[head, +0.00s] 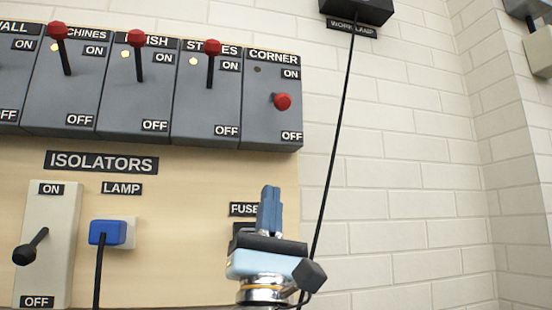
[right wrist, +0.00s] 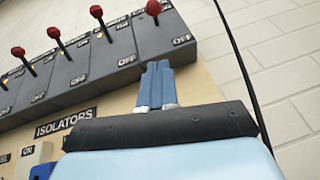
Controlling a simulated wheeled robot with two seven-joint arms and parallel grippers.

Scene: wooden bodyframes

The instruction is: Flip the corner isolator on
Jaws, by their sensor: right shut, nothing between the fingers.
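The corner isolator (head: 270,110) is the grey box at the right end of the isolator row, under the CORNER label. Its red-knobbed lever (head: 282,101) points out towards me, between ON and OFF in the picture, and its small lamp is dark. In the right wrist view the red knob (right wrist: 153,7) shows at the top edge. My right gripper (head: 270,190) is shut and empty, pointing up below the corner isolator and apart from its lever. Its blue fingers (right wrist: 157,68) lie together in the right wrist view. My left gripper is not in view.
Neighbouring isolators (head: 208,95) have levers up and lit lamps. Below are a lever switch (head: 45,245), a blue lamp plug (head: 104,232) and a fuse box partly hidden by my gripper. A black cable (head: 335,150) hangs right of the corner isolator; bare brick wall lies beyond.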

